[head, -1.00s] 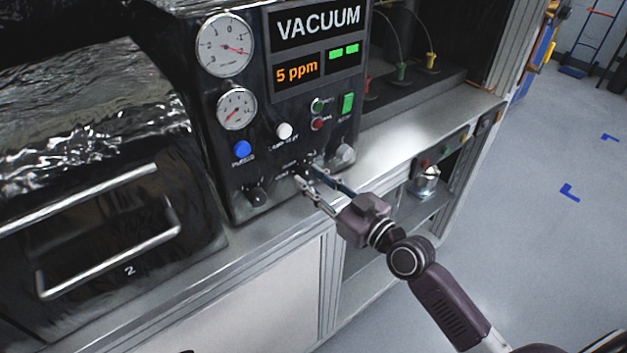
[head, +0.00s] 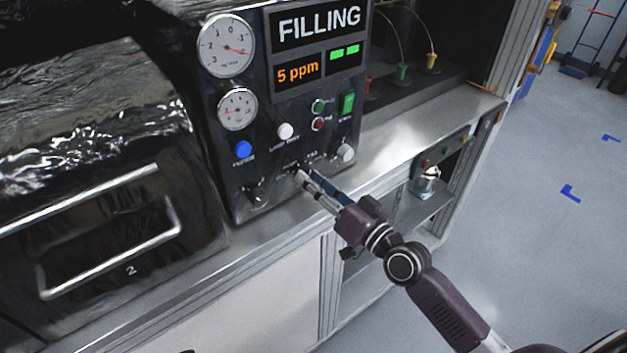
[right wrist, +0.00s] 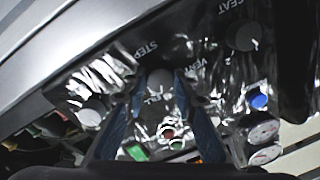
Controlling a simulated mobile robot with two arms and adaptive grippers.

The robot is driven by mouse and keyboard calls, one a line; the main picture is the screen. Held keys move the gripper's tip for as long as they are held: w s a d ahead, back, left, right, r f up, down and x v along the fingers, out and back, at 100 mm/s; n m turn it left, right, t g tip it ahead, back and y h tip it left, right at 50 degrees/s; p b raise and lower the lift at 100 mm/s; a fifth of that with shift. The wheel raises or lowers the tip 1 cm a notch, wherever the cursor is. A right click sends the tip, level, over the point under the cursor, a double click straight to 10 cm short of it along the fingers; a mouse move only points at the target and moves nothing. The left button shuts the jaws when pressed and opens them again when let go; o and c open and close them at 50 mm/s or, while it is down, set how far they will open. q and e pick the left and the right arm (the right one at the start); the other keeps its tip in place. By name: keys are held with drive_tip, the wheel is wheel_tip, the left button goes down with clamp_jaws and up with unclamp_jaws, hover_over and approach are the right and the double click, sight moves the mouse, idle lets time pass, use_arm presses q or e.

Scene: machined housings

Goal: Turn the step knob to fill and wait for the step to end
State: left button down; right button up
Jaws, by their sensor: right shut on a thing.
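The step knob (right wrist: 160,77) sits low in the middle of the dark control panel (head: 222,165). In the right wrist view it shows between my fingertips, near the words STEP and VENT. My right gripper (head: 306,176) is shut on the knob; it also shows in the right wrist view (right wrist: 158,88). In the head view the fingers mostly hide the knob and its pointer. The display (head: 319,22) above reads FILLING, with 5 ppm in orange and two green bars below. My left gripper is not in view.
Two round gauges (head: 227,46), a blue button (head: 243,149), a white button (head: 285,131) and a green switch (head: 347,103) surround the knob area. A chamber door with a metal handle (head: 110,262) is at left. A steel ledge (head: 400,155) runs below the panel.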

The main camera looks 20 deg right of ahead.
idle(0.4)
drive_tip(key=o, duration=1.2)
drive_tip(key=shift+c, duration=0.2)
drive_tip(key=shift+s+d, duration=0.1)
drive_tip(key=shift+s+d+f, duration=0.1)
drive_tip(key=shift+s, duration=0.15)
drive_tip(key=v, duration=1.1)
drive_tip(key=shift+s+d, duration=0.1)
